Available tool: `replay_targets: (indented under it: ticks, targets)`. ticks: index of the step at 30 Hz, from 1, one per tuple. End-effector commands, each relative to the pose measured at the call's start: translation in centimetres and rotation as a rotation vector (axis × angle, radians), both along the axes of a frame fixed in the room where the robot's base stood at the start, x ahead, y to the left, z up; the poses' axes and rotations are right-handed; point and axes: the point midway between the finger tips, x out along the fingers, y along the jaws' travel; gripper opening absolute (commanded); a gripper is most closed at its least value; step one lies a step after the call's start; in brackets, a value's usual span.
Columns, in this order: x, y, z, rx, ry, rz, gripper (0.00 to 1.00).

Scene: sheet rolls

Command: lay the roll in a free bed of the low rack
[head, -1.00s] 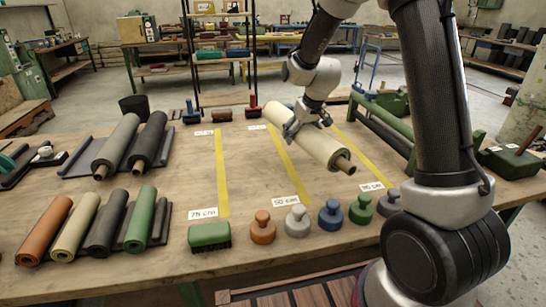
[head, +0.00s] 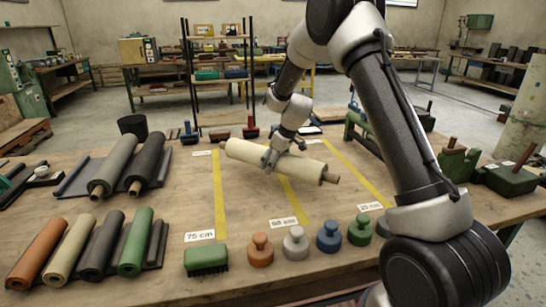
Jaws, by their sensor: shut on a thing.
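My gripper (head: 279,157) is shut around the middle of a cream roll (head: 245,153). At the left, a low dark rack (head: 72,180) carries a grey roll (head: 113,163) and a black roll (head: 147,162) side by side. Bare rack shows left of the grey roll; the beds themselves are hard to make out.
In front of the rack lie several rolls, orange (head: 40,254), beige, dark and green (head: 136,243). A green brush (head: 206,259) and several knobbed weights (head: 295,243) line the table's front. Yellow strips (head: 219,195) mark the clear middle. A green frame (head: 362,130) stands right.

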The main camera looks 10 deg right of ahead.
Motion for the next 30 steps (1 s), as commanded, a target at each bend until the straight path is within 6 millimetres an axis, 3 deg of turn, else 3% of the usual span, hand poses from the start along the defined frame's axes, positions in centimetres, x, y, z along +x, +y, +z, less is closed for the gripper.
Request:
replay_targets:
  ticks: [5, 13, 23, 24, 27, 30]
  targets:
    - [0.2, 0.0, -0.6, 0.001, -0.006, -0.002, 0.07]
    - [0.2, 0.0, -3.6, 0.000, -0.005, -0.002, 0.07]
    - [0.2, 0.0, -3.8, 0.000, -0.007, -0.002, 0.07]
    - [0.0, 0.0, -4.1, 0.000, 0.000, -0.001, 0.82]
    - [0.0, 0.0, -4.1, 0.000, -0.001, -0.001, 1.00]
    - [0.0, 0.0, -4.1, 0.000, 0.000, -0.001, 1.00]
